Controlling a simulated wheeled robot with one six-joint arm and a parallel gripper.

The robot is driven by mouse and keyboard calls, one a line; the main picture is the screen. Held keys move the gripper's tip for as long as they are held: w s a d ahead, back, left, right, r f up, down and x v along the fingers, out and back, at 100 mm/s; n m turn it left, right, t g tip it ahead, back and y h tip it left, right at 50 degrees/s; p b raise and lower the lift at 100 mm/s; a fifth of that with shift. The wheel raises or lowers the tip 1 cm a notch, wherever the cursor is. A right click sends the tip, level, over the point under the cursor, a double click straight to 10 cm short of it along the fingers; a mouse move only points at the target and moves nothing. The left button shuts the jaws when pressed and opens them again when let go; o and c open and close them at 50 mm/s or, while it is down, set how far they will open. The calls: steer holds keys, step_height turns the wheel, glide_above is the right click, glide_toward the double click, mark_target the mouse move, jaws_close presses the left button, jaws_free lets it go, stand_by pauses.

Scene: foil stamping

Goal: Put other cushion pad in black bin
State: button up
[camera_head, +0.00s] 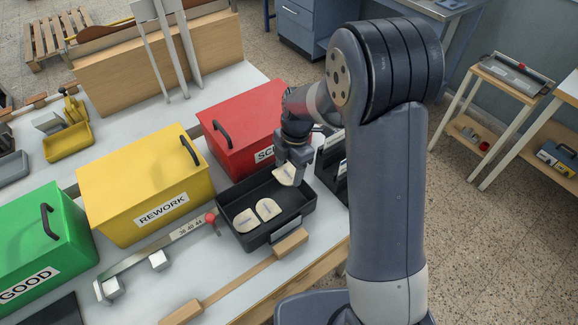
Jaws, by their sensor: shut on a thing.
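The black bin (308,207) is an open, shallow tray with a blank light label on its front, on the white table. Two cream cushion pads, one on the left (246,220) and one on the right (268,209), lie side by side on its floor. My gripper (291,167) points down at the bin's back right part and is shut on another cream cushion pad (284,177). This pad is tilted and appears within the bin's outline; its exact height over the floor is hard to tell. The fingers hide part of it.
A red lidded box (243,115) stands behind the bin, a yellow REWORK box (140,180) to its left and a green GOOD box (38,240) farther left. A black holder (333,180) is close on the right. A wooden-ended bar (240,282) and a numbered gauge (160,245) lie in front.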

mark_target(287, 196)
step_height(287, 196, down, 10)
steer(key=b, duration=0.7)
steer(key=shift+r+b, duration=0.1)
steer(key=shift+b, duration=0.2)
steer(key=o, duration=1)
steer(key=shift+r+p, duration=3.1)
steer(key=shift+r, duration=2)
steer(key=shift+f, duration=0.1)
